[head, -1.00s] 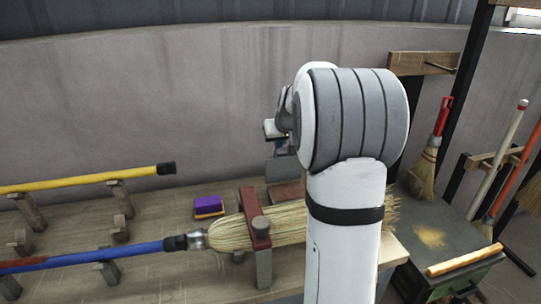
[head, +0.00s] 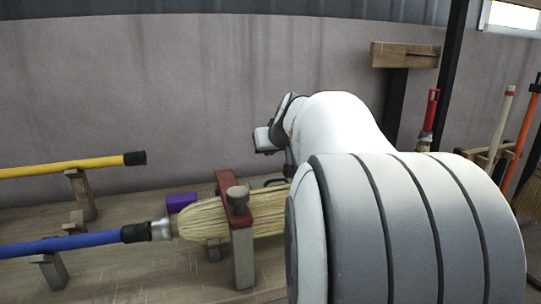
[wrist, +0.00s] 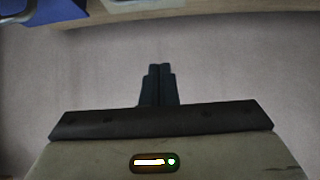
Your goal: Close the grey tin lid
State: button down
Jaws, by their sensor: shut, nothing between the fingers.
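My gripper (wrist: 160,72) shows in the wrist view with its two dark fingers together and empty, against the bare wall. In the head view my arm covers much of the right half, and the fingertips are not clear there. I cannot make out the grey tin lid for certain now. The place where a grey upright panel stood above a reddish box is mostly behind my arm and the clamp. A small dark curved edge (head: 276,182) shows there, and I cannot tell what it belongs to.
A straw broom head (head: 195,222) lies under a red-topped clamp (head: 236,200) on the wooden bench, with a blue handle (head: 70,243). A yellow handle (head: 60,168) lies behind. A purple block (head: 181,202) sits near the clamp. Brooms stand at the right.

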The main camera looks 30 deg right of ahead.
jog(key=shift+s+a+f+b, duration=0.2)
jog(key=shift+s+f+b, duration=0.55)
jog(key=shift+s+b, duration=0.2)
jog(key=shift+s+r, duration=0.1)
